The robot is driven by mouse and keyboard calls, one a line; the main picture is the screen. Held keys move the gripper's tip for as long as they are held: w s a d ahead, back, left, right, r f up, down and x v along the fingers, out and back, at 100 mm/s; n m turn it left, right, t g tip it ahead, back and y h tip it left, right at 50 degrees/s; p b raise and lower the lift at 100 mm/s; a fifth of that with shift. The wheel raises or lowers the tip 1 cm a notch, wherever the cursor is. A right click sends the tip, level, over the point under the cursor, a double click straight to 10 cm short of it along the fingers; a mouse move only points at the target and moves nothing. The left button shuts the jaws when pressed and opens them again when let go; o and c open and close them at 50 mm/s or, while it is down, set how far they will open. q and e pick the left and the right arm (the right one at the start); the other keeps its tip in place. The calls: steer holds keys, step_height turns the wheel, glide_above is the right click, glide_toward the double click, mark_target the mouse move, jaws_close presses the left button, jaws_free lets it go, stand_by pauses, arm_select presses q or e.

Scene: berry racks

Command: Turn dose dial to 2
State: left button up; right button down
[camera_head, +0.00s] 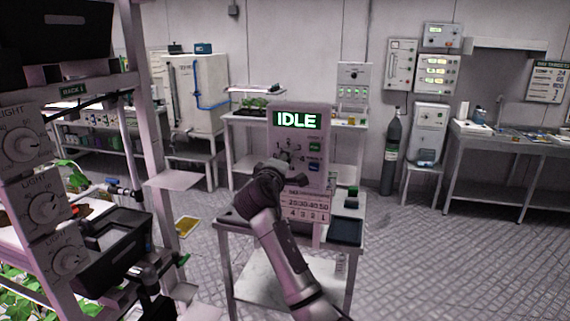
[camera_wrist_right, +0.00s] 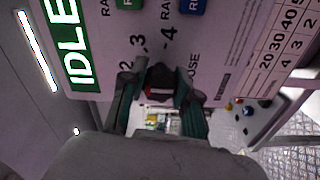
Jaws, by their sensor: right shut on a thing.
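The dosing panel (camera_head: 318,147) stands upright on a small table, its screen (camera_head: 297,119) reading IDLE in green. The dose dial (camera_wrist_right: 158,84) is a dark knob on the panel face with printed numbers around it; 3 and 4 can be read in the right wrist view. My right gripper (camera_wrist_right: 160,92) is shut on the dial, a finger on each side. In the head view my right gripper (camera_head: 270,180) hides most of the dial. Which number the dial points to cannot be told. My left gripper is not clearly in view.
A green and a blue button (camera_head: 314,168) sit beside the dial. The small table (camera_head: 228,236) also holds a dark tray (camera_head: 344,232). A rack with light dials (camera_head: 45,210) stands close on the left. The floor (camera_head: 430,270) at right is clear.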

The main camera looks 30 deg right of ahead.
steer(key=shift+f, duration=0.1)
steer(key=c, duration=0.8)
jaws_free()
steer(key=shift+c, duration=0.2)
steer(key=v, duration=1.2)
steer(key=shift+w, duration=0.1)
